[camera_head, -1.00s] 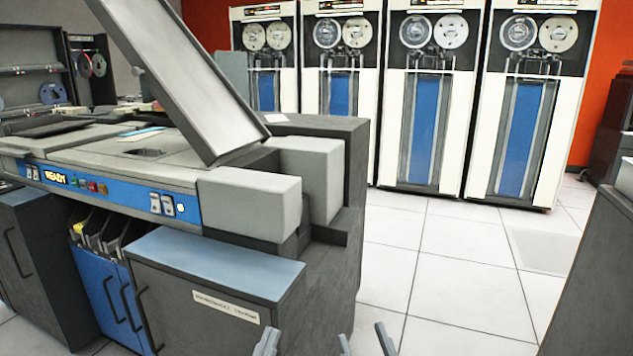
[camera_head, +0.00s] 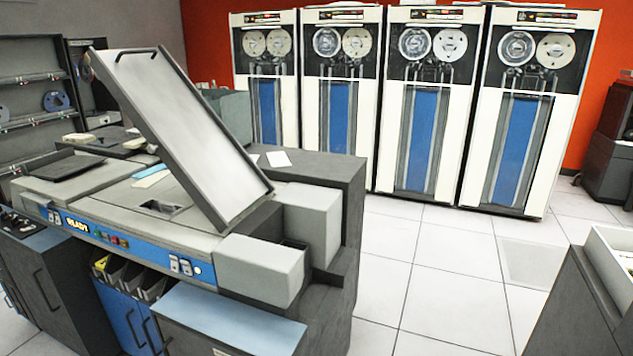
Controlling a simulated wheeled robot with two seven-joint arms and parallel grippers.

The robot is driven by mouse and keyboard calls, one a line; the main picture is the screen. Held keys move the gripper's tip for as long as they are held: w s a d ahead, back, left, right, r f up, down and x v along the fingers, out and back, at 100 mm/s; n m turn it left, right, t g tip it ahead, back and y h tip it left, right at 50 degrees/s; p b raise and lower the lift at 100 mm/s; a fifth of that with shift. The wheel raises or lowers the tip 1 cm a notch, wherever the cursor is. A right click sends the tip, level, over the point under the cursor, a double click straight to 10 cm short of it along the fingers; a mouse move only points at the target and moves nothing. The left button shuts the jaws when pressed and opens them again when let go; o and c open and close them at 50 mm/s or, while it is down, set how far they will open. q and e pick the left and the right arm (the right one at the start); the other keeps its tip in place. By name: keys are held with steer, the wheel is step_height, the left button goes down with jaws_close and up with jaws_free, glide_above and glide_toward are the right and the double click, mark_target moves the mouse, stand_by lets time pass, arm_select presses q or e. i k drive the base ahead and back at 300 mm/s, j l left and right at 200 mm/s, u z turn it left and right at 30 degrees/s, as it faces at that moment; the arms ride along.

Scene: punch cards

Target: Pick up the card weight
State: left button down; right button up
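I cannot pick out the card weight for certain. A dark flat slab (camera_head: 62,168) lies on the left part of the card machine's top (camera_head: 105,185). A small beige block (camera_head: 78,138) lies on a surface behind it. A pale blue card or sheet (camera_head: 157,171) lies left of the lid, beside a dark recess (camera_head: 160,208) in the top. Neither gripper shows in the head view now, so their state is hidden.
Several tape cabinets (camera_head: 425,150) stand along the back wall. The machine's front has a blue panel with a lit READY sign (camera_head: 77,224). A dark cabinet with a white tray (camera_head: 603,262) stands at the right. The tiled floor (camera_head: 455,300) between is clear.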

mark_target(102, 141)
steer(key=u, duration=0.85)
steer(key=i+j+u, duration=0.2)
steer(key=u, duration=0.3)
steer(key=i+j+u, duration=0.25)
steer(key=u, duration=0.2)
steer(key=i+j+u, duration=0.1)
steer(key=i+u, duration=0.2)
steer(key=u, duration=0.2)
steer(key=i, duration=4.6)
steer(key=i+z, duration=0.25)
steer(key=i, duration=0.45)
steer(key=i+z, duration=0.2)
steer(key=i, duration=0.55)
steer(key=i+j+z, duration=0.25)
steer(key=i, duration=0.45)
steer(key=i+l+z, duration=0.25)
steer(key=z, duration=0.25)
steer(key=i+z, duration=1)
steer(key=i+j+z, duration=0.2)
steer(key=z, duration=0.25)
steer(key=i+z, duration=0.4)
steer(key=i, duration=1.8)
steer(key=j, duration=0.1)
